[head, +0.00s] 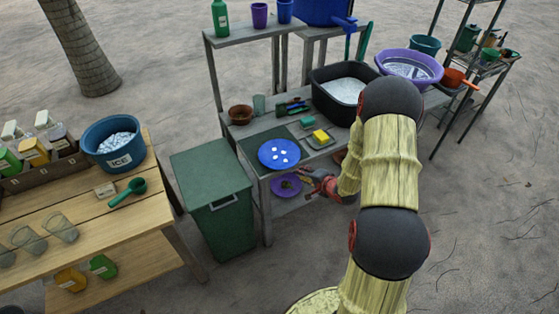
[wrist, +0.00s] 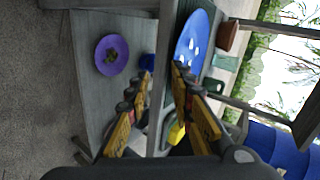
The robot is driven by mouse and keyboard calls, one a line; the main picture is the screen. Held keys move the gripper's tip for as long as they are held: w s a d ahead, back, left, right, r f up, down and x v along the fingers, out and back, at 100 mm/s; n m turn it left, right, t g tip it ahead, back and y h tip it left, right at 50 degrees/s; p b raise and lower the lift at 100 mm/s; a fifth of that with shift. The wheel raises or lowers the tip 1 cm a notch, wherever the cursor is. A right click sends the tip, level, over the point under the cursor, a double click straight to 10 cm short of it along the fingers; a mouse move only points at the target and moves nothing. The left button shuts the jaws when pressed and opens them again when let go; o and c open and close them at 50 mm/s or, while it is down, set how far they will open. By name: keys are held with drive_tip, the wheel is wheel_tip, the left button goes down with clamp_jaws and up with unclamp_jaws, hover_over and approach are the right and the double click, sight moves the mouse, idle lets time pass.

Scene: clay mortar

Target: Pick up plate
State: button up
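A blue plate (head: 279,154) with several small white pieces on it lies on the grey bench top near the front edge. It also shows in the wrist view (wrist: 201,28), beyond the right-hand finger. A purple plate (head: 287,186) with brown bits on it lies on the lower shelf; it shows whole in the wrist view (wrist: 112,56), left of the fingers. My gripper (head: 310,182) is in front of the bench. In the wrist view my gripper (wrist: 156,78) is open and empty, its fingers apart with the bench-top edge behind the gap. It touches neither plate.
The bench top (head: 238,127) holds a brown pot (head: 241,114), a yellow sponge (head: 321,136) and a black basin (head: 343,92). A green bin (head: 213,198) stands left of the bench. A wooden table (head: 150,206) is farther left.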

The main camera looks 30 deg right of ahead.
sight(290, 166)
drive_tip(key=shift+m+t, duration=0.3)
drive_tip(key=shift+m, duration=0.3)
drive_tip(key=b+x, duration=0.1)
drive_tip(key=x, duration=0.1)
drive_tip(key=r+b+x, duration=0.1)
drive_tip(key=x, duration=0.2)
drive_tip(key=w+b+x, duration=0.1)
drive_tip(key=x, duration=0.2)
drive_tip(key=shift+a+r, duration=0.15)
drive_tip(key=shift+r, duration=0.25)
clamp_jaws()
